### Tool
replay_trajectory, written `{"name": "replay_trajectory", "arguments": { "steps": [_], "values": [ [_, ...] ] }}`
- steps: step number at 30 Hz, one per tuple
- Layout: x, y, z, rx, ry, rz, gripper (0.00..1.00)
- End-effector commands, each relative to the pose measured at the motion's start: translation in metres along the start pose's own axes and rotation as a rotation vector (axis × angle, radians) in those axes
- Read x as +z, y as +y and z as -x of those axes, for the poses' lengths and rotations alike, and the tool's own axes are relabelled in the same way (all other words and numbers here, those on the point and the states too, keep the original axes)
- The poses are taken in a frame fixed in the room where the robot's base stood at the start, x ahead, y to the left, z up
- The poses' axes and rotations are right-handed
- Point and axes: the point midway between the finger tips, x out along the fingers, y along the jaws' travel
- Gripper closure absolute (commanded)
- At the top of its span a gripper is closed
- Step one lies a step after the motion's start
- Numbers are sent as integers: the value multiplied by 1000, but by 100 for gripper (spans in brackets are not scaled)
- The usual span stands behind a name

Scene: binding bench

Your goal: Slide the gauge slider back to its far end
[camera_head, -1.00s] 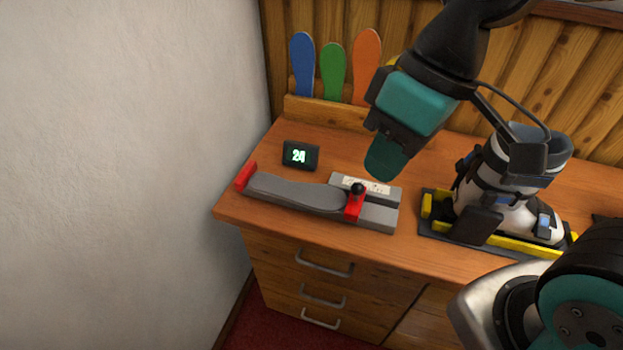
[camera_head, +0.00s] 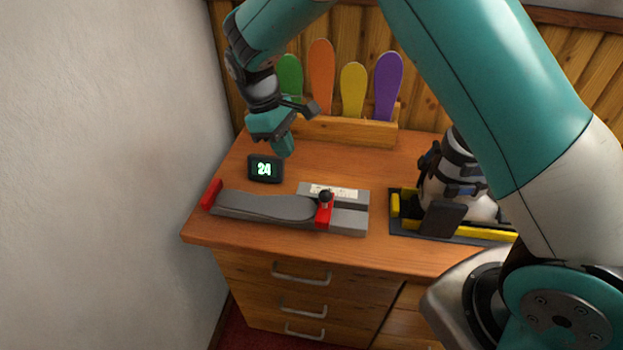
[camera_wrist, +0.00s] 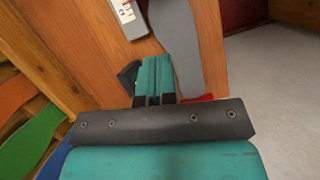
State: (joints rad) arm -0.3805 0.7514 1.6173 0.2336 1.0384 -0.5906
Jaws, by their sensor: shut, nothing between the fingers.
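The gauge (camera_head: 264,208) is a grey sole-shaped bed on the bench, with a red end stop (camera_head: 211,194) at its left end. The gauge slider (camera_head: 323,212) is a red block with a black knob, standing right of the sole shape, beside a white scale (camera_head: 333,192). Grey rail shows to the right of the slider. My gripper (camera_head: 286,148) is shut and empty above the back of the bench, left of the slider and apart from it. In the wrist view my shut fingers (camera_wrist: 154,75) are over the bench beside the grey bed (camera_wrist: 180,50); the slider is not visible there.
A small black display (camera_head: 265,168) reading 24 stands behind the gauge, below my gripper. Coloured insoles stand in a wooden rack (camera_head: 345,132) at the back. A ski boot (camera_head: 452,190) on a black and yellow stand is at right, partly hidden by my arm. A wall bounds the left.

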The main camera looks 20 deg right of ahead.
Motion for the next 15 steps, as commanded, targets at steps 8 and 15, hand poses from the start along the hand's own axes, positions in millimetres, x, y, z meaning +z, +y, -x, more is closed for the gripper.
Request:
{"name": "replay_trajectory", "arguments": {
  "steps": [8, 15],
  "values": [
    [2, -1, -59, -4, -6, 1, 100],
    [25, 0, -83, -2, -2, -1, 100]
  ]
}}
